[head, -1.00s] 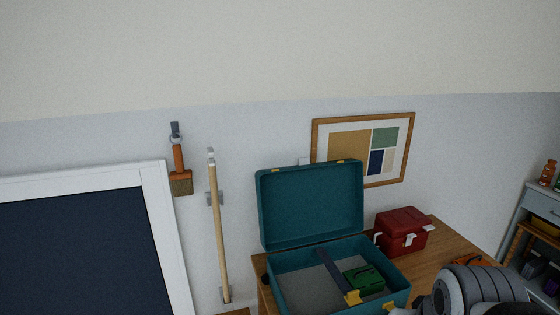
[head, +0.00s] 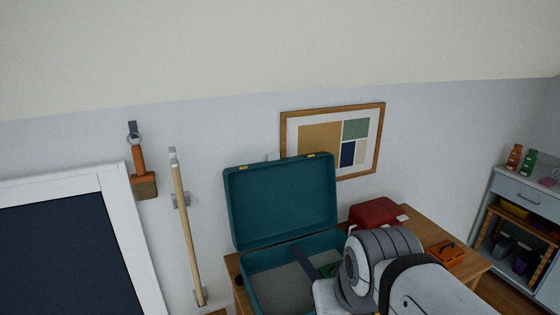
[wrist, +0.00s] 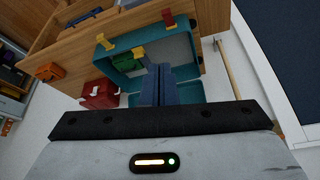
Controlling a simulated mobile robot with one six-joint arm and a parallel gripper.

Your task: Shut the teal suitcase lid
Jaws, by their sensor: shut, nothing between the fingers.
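The teal suitcase stands on the wooden desk with its lid (head: 280,202) raised upright, leaning towards the wall. My arm covers the base's right side in the head view. The wrist view shows the suitcase base (wrist: 105,42) and the green case (wrist: 124,62) beyond my gripper (wrist: 158,68). My gripper is shut and empty, its fingers pointing towards the suitcase.
A red box (head: 376,212) stands right of the suitcase, partly behind my arm. An orange box (head: 446,252) lies further right on the desk (head: 425,228). A framed picture (head: 375,140) and a wooden pole (head: 184,235) are on the wall. A grey cabinet (head: 535,195) stands far right.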

